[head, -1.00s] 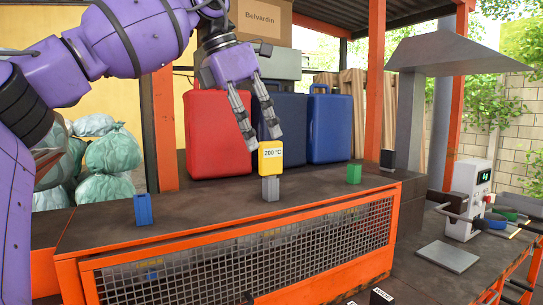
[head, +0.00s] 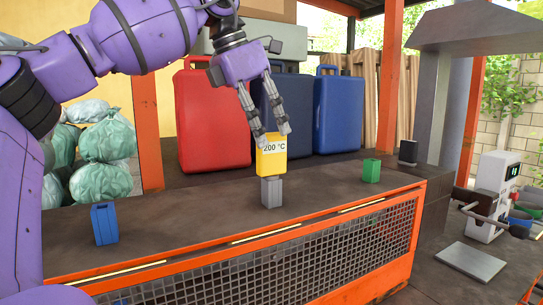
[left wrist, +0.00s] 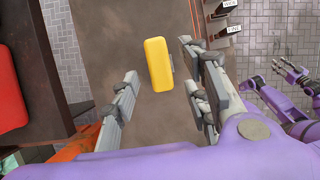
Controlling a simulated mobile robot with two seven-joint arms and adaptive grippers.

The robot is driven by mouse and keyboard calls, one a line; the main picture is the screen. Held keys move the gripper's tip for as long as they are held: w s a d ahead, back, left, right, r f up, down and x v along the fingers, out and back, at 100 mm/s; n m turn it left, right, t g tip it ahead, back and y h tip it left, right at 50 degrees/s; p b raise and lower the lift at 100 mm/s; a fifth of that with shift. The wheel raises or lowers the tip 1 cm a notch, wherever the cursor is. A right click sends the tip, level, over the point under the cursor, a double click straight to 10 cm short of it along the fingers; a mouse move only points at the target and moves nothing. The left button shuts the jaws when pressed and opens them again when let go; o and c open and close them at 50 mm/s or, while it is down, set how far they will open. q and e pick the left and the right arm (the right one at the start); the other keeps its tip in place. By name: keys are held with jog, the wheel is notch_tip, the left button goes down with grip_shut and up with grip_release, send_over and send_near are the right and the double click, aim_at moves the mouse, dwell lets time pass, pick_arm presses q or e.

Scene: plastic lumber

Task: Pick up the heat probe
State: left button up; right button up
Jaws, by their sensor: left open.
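The heat probe (head: 271,162) is a yellow block with a "200 °C" display, upright on a small grey holder (head: 271,192) on the dark bench top. My left gripper (head: 271,134) points down at it from above, fingers spread, tips at about the probe's top edge. In the left wrist view the yellow probe (left wrist: 158,65) shows between the open fingers of my left gripper (left wrist: 163,88), with a gap on each side. My right gripper (left wrist: 291,72) shows small at the right of the left wrist view; its opening is unclear.
A blue block (head: 104,224) and a green block (head: 371,170) stand apart on the bench. Red (head: 213,120) and blue (head: 339,115) canisters stand behind. An orange-framed mesh guard (head: 290,262) lines the front. A white control box (head: 497,190) is at right.

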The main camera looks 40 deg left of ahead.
aim_at(271, 145)
pick_arm(q)
jog(key=x, duration=0.5)
jog(key=shift+w+r, duration=0.1)
grip_shut()
